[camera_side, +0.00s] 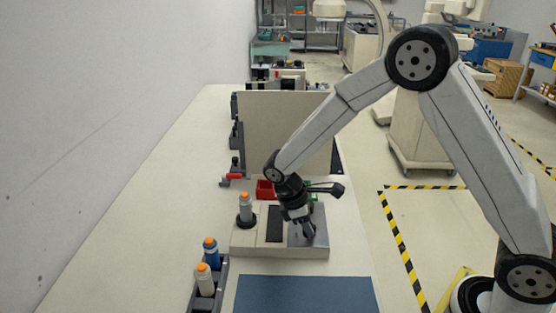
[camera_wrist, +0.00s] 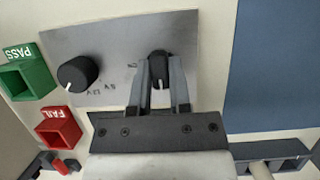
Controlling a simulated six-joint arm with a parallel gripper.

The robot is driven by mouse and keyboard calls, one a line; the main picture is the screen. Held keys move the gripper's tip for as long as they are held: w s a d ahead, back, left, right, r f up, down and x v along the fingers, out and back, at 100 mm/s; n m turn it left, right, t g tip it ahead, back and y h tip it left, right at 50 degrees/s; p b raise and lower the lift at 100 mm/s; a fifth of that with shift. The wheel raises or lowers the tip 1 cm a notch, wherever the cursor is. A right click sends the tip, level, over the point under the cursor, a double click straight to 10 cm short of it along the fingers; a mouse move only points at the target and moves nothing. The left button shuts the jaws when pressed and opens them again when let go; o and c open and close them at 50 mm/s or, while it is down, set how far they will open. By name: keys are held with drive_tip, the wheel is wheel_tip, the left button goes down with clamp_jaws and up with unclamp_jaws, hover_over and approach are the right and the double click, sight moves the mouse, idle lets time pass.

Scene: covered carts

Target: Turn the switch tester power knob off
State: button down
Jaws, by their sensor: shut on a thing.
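The switch tester (camera_side: 262,246) is a beige box with a grey metal panel (camera_side: 318,236) on its right part. In the wrist view the panel (camera_wrist: 115,40) bears two black knobs. The power knob (camera_wrist: 159,56) is the one between my fingers, with a white pointer line toward the gripper; part of a label beside it shows, the rest is hidden. The second knob (camera_wrist: 78,73), to the left, has voltage marks. My gripper (camera_wrist: 161,75) is shut on the power knob. In the side view my gripper (camera_side: 309,233) points down onto the panel, and the knobs are hidden.
A green PASS bin (camera_wrist: 28,75) and red FAIL bin (camera_wrist: 58,127) lie beyond the tester. A blue mat (camera_side: 305,293) lies in front. An orange-capped cylinder (camera_side: 245,203) stands on the tester; two more are in a rack (camera_side: 207,302). An upright board (camera_side: 285,125) stands behind.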

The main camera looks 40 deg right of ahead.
drive_tip(key=c, duration=0.6)
unclamp_jaws()
drive_tip(key=shift+o, duration=0.2)
drive_tip(key=v, duration=0.7)
drive_tip(key=shift+w+r, duration=0.15)
drive_tip(key=shift+r, duration=0.2)
drive_tip(key=shift+a, duration=0.15)
drive_tip(key=s+d+m+t+y, duration=0.1)
drive_tip(key=s+d+m+t, duration=0.1)
drive_tip(key=s+m, duration=0.2)
drive_tip(key=s+d+f+m+t+y, duration=0.1)
drive_tip(key=s+d+m+t+y, duration=0.1)
drive_tip(key=s+m, duration=0.3)
drive_tip(key=s+t, duration=0.1)
drive_tip(key=s, duration=0.3)
drive_tip(key=shift+t, duration=0.3)
